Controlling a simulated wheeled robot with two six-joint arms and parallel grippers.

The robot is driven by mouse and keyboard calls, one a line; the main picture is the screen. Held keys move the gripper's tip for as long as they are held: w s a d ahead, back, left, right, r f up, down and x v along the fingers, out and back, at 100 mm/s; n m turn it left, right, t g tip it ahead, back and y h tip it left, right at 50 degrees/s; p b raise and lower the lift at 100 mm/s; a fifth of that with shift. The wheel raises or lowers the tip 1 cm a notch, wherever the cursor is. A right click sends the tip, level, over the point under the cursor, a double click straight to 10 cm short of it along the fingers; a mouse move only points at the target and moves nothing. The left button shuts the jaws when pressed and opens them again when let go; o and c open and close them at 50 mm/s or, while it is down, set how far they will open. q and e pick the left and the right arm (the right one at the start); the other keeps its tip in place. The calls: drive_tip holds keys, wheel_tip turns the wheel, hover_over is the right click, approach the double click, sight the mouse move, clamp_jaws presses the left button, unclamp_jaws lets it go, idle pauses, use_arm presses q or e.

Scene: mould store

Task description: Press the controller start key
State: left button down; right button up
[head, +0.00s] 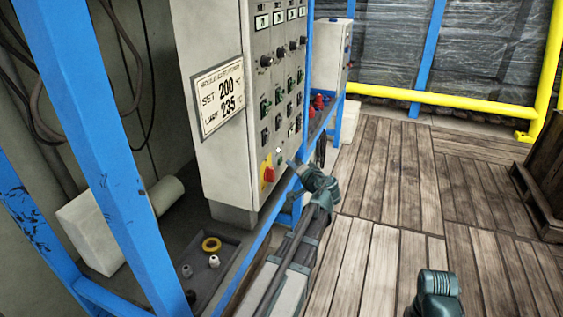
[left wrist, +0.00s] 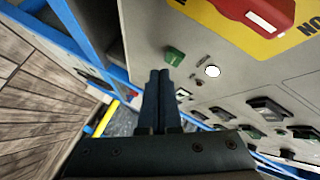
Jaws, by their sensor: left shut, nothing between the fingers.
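The controller (head: 217,150) is a cream cabinet on a blue-framed bench, with a front panel of dials, switches and keys. In the left wrist view, a small green key (left wrist: 174,56) sits on the panel beside a white round button or lamp (left wrist: 212,71); I cannot read a start label. My left gripper (head: 290,163) is shut and empty, close to the lower panel. In the left wrist view its closed fingertips (left wrist: 160,73) lie just beside the green key; I cannot tell whether they touch it.
A red rotary switch (head: 268,173) on a yellow plate is close to the left gripper. A tray (head: 228,258) with a yellow ring and small parts lies on the bench. Blue posts (head: 97,130) stand at the left. The plank floor (head: 400,190) is open to the right.

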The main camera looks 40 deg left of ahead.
use_arm(q)
drive_tip(key=shift+a, duration=0.2)
idle(0.4)
drive_tip(key=shift+s+a, duration=0.1)
drive_tip(key=shift+a, duration=0.15)
drive_tip(key=shift+s+a, duration=0.1)
drive_tip(key=shift+a, duration=0.25)
idle(0.5)
drive_tip(key=shift+d, duration=0.15)
idle(0.3)
drive_tip(key=shift+w+d, duration=0.2)
drive_tip(key=shift+d, duration=0.4)
drive_tip(key=shift+d, duration=0.1)
drive_tip(key=d, duration=0.2)
drive_tip(key=w+d, duration=0.1)
drive_tip(key=d, duration=0.1)
drive_tip(key=shift+d, duration=0.35)
idle(0.6)
